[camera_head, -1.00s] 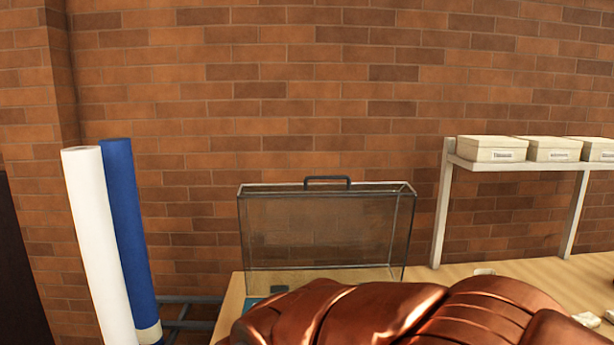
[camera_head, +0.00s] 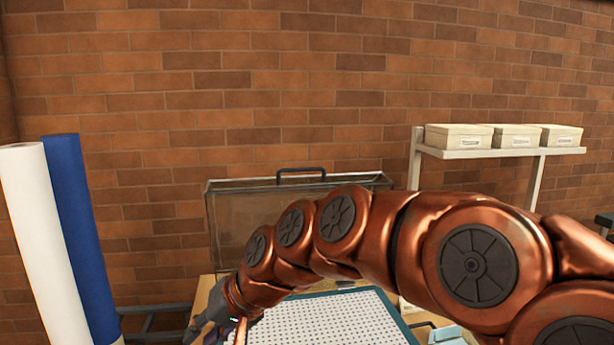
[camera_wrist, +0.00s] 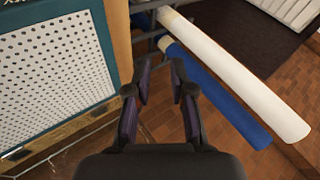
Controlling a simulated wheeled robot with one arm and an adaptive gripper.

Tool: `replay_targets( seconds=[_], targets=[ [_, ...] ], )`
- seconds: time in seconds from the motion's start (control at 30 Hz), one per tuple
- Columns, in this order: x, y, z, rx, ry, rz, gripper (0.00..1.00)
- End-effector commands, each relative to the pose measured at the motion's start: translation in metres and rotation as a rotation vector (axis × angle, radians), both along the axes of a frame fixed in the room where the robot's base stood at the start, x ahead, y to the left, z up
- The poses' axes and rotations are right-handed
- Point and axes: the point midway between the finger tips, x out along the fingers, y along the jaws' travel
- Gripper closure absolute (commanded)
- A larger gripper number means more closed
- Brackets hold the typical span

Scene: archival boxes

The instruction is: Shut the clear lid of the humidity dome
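The clear lid (camera_head: 232,228) of the humidity dome stands upright and open at the back of the table in the head view. Its dark handle (camera_head: 301,172) is along the top edge. The dome's base shows as a white perforated panel (camera_head: 345,318) with a teal border, in front of the lid. It also fills the left of the wrist view (camera_wrist: 55,75). My copper arm crosses in front and hides the lid's lower right part. My gripper (camera_wrist: 160,70) is open and empty, beyond the panel's side near the table edge. It is partly cut off low in the head view.
A white roll (camera_head: 45,250) and a blue roll (camera_head: 80,240) stand left of the table, close to my gripper in the wrist view. A shelf (camera_head: 480,153) with several cream boxes stands at the right. A brick wall is behind.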

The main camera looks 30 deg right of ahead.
Motion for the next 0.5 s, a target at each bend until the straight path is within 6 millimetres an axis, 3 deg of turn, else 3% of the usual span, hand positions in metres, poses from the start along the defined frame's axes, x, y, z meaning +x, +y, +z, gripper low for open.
replay_targets(
  seconds=[0.03,0.1,0.17,0.2,0.3,0.4,0.5],
  targets=[
    [0.040,-0.019,0.027,0.104,-0.088,-0.100,0.77],
    [0.085,-0.057,0.069,0.243,-0.201,-0.246,0.77],
    [0.114,-0.098,0.100,0.351,-0.287,-0.370,0.77],
    [0.129,-0.129,0.119,0.418,-0.339,-0.451,0.77],
    [0.151,-0.205,0.150,0.555,-0.441,-0.632,0.77],
    [0.156,-0.270,0.169,0.652,-0.520,-0.773,0.77],
    [0.156,-0.312,0.176,0.713,-0.561,-0.864,0.77]
  ],
)
